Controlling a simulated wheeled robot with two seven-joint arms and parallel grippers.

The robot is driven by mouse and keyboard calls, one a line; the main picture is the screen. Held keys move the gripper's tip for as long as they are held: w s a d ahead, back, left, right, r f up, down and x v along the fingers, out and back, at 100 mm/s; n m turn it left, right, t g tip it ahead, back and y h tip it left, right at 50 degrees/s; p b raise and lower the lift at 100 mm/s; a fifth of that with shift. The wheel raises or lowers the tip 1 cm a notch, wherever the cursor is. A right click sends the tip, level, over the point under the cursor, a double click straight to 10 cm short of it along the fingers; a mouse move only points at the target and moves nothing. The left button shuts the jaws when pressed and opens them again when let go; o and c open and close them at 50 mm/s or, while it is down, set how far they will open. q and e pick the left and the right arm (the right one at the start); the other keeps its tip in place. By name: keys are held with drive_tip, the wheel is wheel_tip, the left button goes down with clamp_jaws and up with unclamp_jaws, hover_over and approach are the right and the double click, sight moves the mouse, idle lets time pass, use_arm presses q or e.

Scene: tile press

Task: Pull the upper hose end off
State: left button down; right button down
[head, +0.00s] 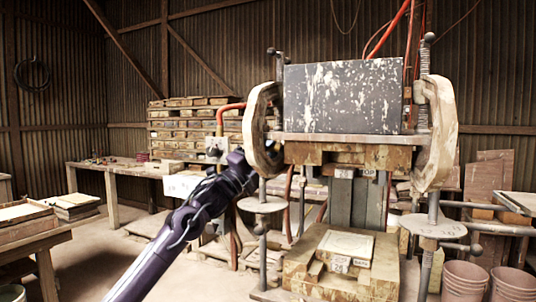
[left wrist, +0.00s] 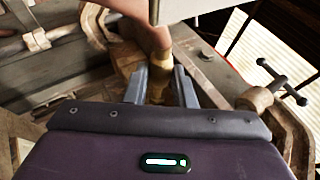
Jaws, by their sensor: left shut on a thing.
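The red hose (head: 230,106) arches beside the left of the press and passes behind its pale C-shaped side piece. In the left wrist view the hose (left wrist: 150,36) comes down to a brass-coloured end (left wrist: 158,84) between my two grey fingers. My left gripper (left wrist: 161,88) is shut on this hose end. In the head view my purple left arm reaches up from the lower left to the press's left side; its fingertips are hidden behind the C-shaped piece (head: 259,130). I cannot tell whether the end is still seated. My right gripper is not in view.
The press has a large grey block (head: 343,97) on top and a tile stack (head: 343,249) below. A clamp screw with a T-handle (left wrist: 266,90) is close right of my fingers. A workbench (head: 113,168) stands at the left; open floor lies before it.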

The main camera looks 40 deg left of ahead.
use_arm(q)
drive_tip(key=a, duration=0.1)
drive_tip(key=s+a, duration=0.1)
drive_tip(key=a, duration=0.1)
drive_tip(key=shift+b, duration=0.4)
drive_tip(key=c, duration=1.6)
unclamp_jaws()
drive_tip(key=shift+o, duration=0.5)
drive_tip(key=shift+a, duration=0.2)
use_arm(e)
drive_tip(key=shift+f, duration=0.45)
use_arm(q)
drive_tip(key=shift+d+f, duration=0.1)
